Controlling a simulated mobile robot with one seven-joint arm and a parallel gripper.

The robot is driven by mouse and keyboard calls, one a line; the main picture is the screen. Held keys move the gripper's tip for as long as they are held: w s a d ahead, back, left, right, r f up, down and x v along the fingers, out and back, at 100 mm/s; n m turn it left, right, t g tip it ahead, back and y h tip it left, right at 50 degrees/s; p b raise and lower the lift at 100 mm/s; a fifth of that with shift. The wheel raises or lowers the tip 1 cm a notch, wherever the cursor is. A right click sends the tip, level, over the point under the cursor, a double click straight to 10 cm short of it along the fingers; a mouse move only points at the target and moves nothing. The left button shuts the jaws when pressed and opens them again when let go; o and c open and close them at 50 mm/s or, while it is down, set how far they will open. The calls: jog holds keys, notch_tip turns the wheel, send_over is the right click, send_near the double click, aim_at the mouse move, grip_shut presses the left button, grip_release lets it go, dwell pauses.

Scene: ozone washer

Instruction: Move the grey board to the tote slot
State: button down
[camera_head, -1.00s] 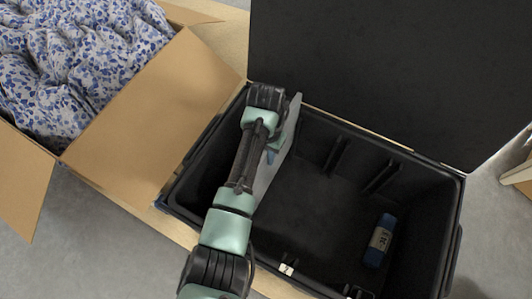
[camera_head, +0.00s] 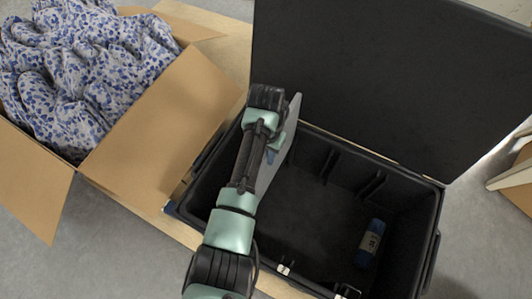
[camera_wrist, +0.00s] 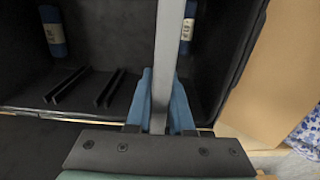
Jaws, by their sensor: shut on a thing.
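The grey board (camera_head: 280,150) is a thin flat panel held on edge above the left part of the open black tote (camera_head: 306,222). My gripper (camera_head: 273,154) is shut on it, and my arm covers part of the board in the head view. In the wrist view the blue fingers of my gripper (camera_wrist: 161,98) press the board (camera_wrist: 171,50) from both sides, and it extends up the picture. Slot ribs (camera_wrist: 84,88) stand on the tote's inner wall, to the left of the board there. They also show at the tote's back wall in the head view (camera_head: 374,184).
A blue roll with a pale label (camera_head: 369,243) lies in the tote's right part. The raised black lid (camera_head: 380,80) stands behind. An open cardboard box (camera_head: 165,120) with blue-speckled cloth (camera_head: 90,75) is at the left. The tote floor's middle is clear.

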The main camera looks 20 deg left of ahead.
jog(key=shift+r+p, duration=4.4)
jog(key=shift+r, duration=0.25)
jog(key=s+d+p, duration=0.3)
jog(key=d+p, duration=0.2)
jog(key=d, duration=1.1)
jog(key=shift+p, duration=0.35)
jog(key=shift+d+f, duration=0.1)
jog(key=shift+f, duration=0.1)
